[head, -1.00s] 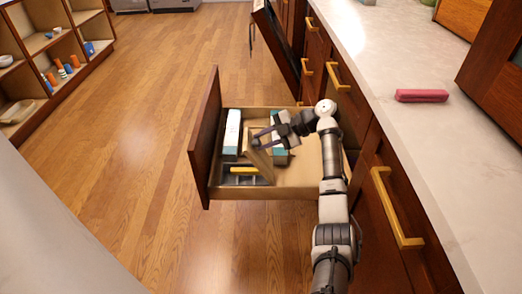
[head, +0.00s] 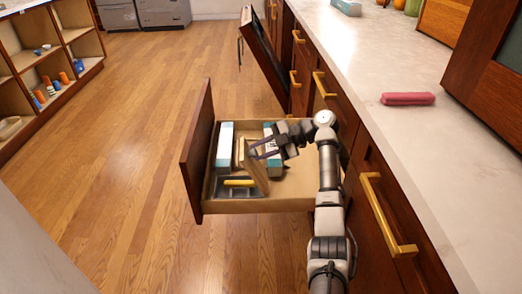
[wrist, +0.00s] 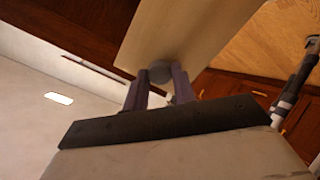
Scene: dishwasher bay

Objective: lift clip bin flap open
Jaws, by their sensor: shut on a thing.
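The clip bin flap (head: 256,172) is a tan panel standing steeply tilted inside the open drawer (head: 272,204). My gripper (head: 257,149) is at its upper part. In the wrist view my gripper (wrist: 158,90) has its two fingers on either side of a grey round knob (wrist: 161,72) on the pale flap (wrist: 190,30), shut on it. The inside of the clip bin is hidden behind the flap and my gripper.
A grey tray (head: 222,192) with a yellow item (head: 240,183) lies in front of the flap. White and teal boxes (head: 224,146) flank it. The drawer front (head: 196,150) stands at left. A red object (head: 408,99) lies on the counter (head: 390,130).

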